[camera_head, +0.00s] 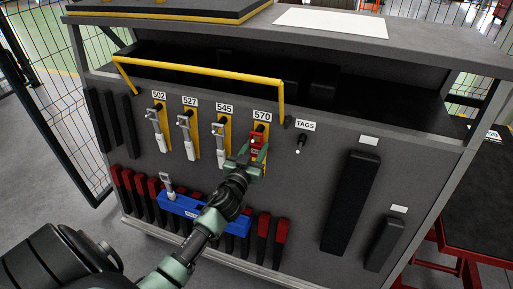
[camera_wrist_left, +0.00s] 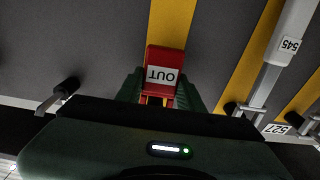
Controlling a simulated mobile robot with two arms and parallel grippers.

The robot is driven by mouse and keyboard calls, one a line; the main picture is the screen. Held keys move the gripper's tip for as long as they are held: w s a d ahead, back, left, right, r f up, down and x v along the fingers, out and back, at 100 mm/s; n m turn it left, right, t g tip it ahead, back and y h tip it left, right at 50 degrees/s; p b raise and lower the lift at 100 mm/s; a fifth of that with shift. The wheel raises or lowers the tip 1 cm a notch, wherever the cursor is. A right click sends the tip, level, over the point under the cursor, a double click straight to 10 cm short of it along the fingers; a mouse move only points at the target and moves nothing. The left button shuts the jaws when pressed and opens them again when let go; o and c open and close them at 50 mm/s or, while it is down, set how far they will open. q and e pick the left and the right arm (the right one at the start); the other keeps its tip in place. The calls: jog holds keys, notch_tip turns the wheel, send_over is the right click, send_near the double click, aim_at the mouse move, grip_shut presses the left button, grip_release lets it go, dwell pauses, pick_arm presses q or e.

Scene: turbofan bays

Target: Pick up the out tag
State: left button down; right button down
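The out tag (camera_head: 256,141) is a small red tag hanging on the yellow strip under the 570 label. It also shows in the left wrist view (camera_wrist_left: 163,68), with a white label reading OUT upside down. My left gripper (camera_head: 254,158) is at the tag, and in the left wrist view its two green fingers (camera_wrist_left: 161,95) stand on either side of the tag's lower part. The fingers are very near the tag's sides; I cannot tell whether they press on it. The tag is against the panel. My right gripper is not in view.
Grey tools hang under labels 502 (camera_head: 159,94), 527 and 545, left of the tag. A yellow rail (camera_head: 200,71) runs above them. A small peg (camera_head: 301,141) sits under the TAGS label. A blue tray (camera_head: 186,203) and several red-topped black holders are below.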

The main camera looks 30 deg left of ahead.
pick_arm(q)
jog(key=shift+r, duration=0.65)
jog(key=b+v, duration=0.3)
jog(key=v, duration=1.5)
jog(key=shift+d+r, duration=0.1)
jog(key=shift+r, duration=0.2)
jog(key=shift+r+p, duration=0.55)
jog(key=shift+p, duration=0.4)
jog(key=b+v, duration=0.1)
jog(key=v, duration=0.6)
jog(key=shift+s, duration=0.2)
